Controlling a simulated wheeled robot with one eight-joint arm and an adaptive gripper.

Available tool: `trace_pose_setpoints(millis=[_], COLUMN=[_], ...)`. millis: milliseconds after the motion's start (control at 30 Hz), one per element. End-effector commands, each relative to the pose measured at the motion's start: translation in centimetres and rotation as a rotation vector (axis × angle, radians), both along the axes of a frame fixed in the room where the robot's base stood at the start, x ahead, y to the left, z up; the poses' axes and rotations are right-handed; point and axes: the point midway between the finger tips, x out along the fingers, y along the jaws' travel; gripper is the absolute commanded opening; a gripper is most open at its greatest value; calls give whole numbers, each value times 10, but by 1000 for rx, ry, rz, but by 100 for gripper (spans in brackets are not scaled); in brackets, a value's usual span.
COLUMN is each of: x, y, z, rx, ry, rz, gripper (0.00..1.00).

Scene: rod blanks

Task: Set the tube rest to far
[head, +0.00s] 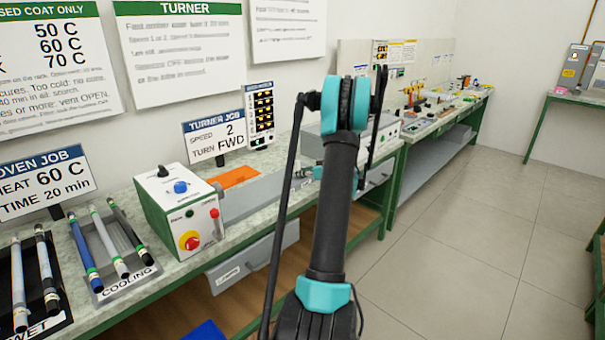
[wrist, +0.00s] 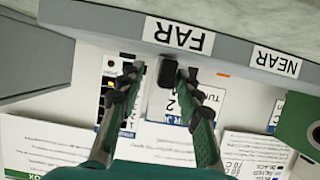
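In the wrist view, which is upside down, a grey rail (wrist: 112,22) carries a FAR label (wrist: 178,36) and a NEAR label (wrist: 276,62). A small black block (wrist: 167,74), perhaps the tube rest's handle, juts from the rail's edge beside FAR. My gripper (wrist: 161,74) is open, with one finger on each side of the block. The right finger is close to it; I cannot tell whether it touches. In the head view my arm hides most of the gripper and the tube rest at the turner's far end.
The turner's control box (head: 180,210) with knobs and a red button stands left of my arm. A cooling rack (head: 108,285) with several tubes is at the lower left. A turner job sign (head: 217,137) stands behind. Open floor (head: 450,230) lies to the right.

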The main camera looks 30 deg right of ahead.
Motion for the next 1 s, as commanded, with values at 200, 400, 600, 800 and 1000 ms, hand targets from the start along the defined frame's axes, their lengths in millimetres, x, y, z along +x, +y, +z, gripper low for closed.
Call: trace_pose_setpoints(millis=[200,400,600,800,1000], x=[-30,-66,-91,-100,-101], y=[-12,-25,-35,-38,-38], z=[13,29,40,44,44], rx=[0,-1,1,-1,0], ry=[0,0,-1,-1,-1], rz=[-3,-4,-4,-3,-2], gripper=[34,34,34,34,34])
